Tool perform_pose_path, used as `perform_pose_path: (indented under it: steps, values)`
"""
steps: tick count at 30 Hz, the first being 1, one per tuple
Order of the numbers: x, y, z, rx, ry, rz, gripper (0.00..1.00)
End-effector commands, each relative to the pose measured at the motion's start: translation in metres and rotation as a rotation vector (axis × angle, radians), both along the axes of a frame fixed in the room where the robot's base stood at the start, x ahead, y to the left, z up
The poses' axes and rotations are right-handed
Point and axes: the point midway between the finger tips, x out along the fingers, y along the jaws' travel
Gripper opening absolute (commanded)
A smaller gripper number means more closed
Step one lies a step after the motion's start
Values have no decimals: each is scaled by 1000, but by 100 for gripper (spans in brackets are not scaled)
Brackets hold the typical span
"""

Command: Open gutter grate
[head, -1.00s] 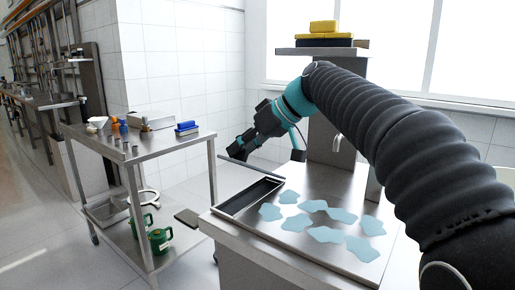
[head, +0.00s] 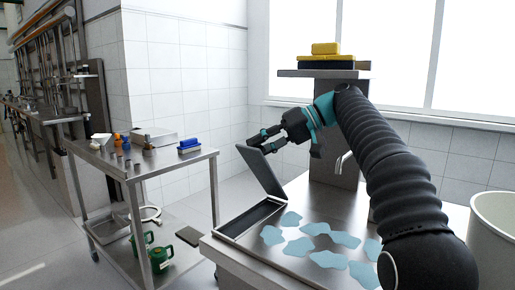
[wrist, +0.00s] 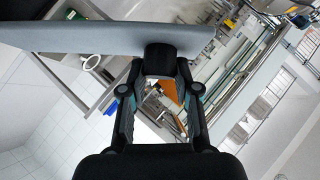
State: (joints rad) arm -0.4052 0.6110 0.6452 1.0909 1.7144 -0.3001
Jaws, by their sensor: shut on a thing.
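The gutter grate (head: 262,172) is a dark flat panel raised steeply, its lower edge near the far end of the gutter. The gutter (head: 246,218) is a long dark slot along the left edge of the steel counter, and it lies uncovered. My gripper (head: 262,138) is shut on the upper edge of the grate. In the wrist view the grate (wrist: 90,38) crosses the top as a grey panel, with my gripper (wrist: 160,57) on its edge. I cannot tell whether the lower edge touches the counter.
Several light blue patches (head: 331,260) lie on the steel counter (head: 352,205). A faucet (head: 342,160) stands at the back. Yellow and black blocks (head: 326,52) sit on a shelf above. A steel cart (head: 133,170) with bottles stands left, apart from the counter.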

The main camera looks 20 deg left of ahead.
Motion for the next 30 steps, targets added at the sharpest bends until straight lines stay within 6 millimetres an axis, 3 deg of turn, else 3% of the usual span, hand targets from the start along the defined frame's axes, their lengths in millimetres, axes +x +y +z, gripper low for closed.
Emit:
perform_pose_path:
  steps: [10, 11, 14, 30]
  values:
    - [5, -3, -6, -9, 4, -7, 0]
    - [5, -3, -6, -9, 4, -7, 33]
    - [4, -2, -6, -8, 5, -5, 56]
    - [-2, 2, -2, -5, -7, 2, 56]
